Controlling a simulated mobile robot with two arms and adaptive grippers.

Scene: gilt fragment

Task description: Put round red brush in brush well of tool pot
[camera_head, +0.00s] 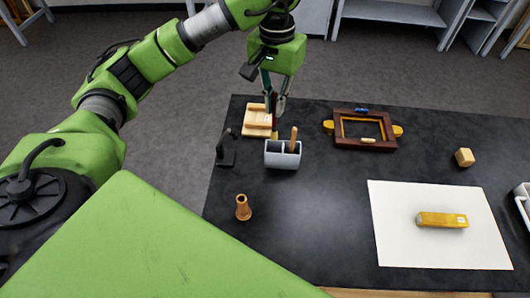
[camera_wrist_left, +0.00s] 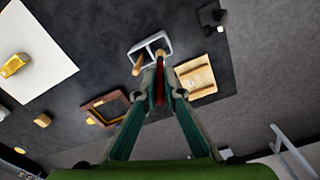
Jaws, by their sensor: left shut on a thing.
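My left gripper (camera_head: 274,112) is shut on the round red brush (camera_head: 273,124), which hangs down between its fingertips. In the left wrist view the brush (camera_wrist_left: 160,80) runs between the fingers (camera_wrist_left: 160,93), with its pale end toward the tool pot (camera_wrist_left: 166,43). The grey tool pot (camera_head: 282,160) stands upright on the dark table and has two open compartments. The brush's lower end is at or just above the pot's left compartment; I cannot tell whether it is inside. A wooden handle (camera_head: 294,138) stands in the right compartment.
A wooden block stand (camera_head: 257,121) lies behind the pot, and a black holder (camera_head: 227,150) stands left of it. A brown frame (camera_head: 364,143) is at the right. A small turned wooden piece (camera_head: 243,208) stands in front.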

